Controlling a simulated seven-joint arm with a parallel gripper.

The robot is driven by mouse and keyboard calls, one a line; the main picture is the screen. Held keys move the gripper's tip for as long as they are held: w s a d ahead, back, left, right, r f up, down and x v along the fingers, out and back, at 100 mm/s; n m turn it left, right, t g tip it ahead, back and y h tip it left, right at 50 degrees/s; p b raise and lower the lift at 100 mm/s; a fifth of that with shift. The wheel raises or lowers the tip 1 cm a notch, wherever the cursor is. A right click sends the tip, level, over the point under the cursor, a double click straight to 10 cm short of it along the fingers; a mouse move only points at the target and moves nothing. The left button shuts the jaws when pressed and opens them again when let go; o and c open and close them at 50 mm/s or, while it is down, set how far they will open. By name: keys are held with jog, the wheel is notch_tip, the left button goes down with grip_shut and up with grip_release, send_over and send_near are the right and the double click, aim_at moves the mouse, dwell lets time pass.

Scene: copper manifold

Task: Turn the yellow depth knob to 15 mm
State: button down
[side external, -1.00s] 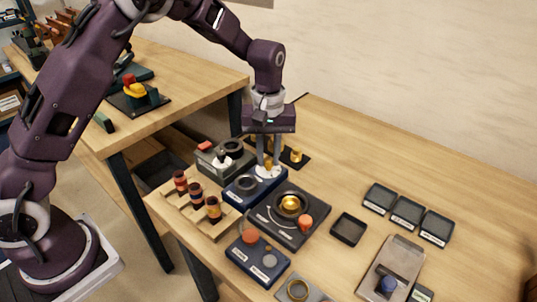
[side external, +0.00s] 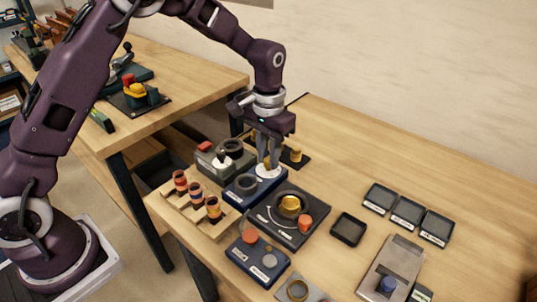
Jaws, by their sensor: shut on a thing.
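A dark blue block (side external: 242,192) stands in the middle of the bench with a dark ring on its left part and a round white dial (side external: 278,172) on its right part. My gripper (side external: 267,164) points straight down over the dial, with its fingertips shut on the yellow depth knob at the dial's centre. The fingers hide nearly all of the knob. The dial's marks and the knob's pointer are too small to read, so I cannot tell the setting.
A black plate (side external: 271,228) with a brass cup (side external: 290,204) and an orange knob (side external: 305,222) lies just in front. A wooden rack (side external: 208,228) of spools stands left, a grey box (side external: 210,163) behind.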

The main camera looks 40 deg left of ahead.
jog(key=shift+m, duration=0.3)
jog(key=c, duration=1.3)
grip_release()
jog(key=shift+o, duration=0.2)
jog(key=shift+r, duration=0.15)
notch_tip(320, 180, up, 7)
jog(key=shift+f, duration=0.15)
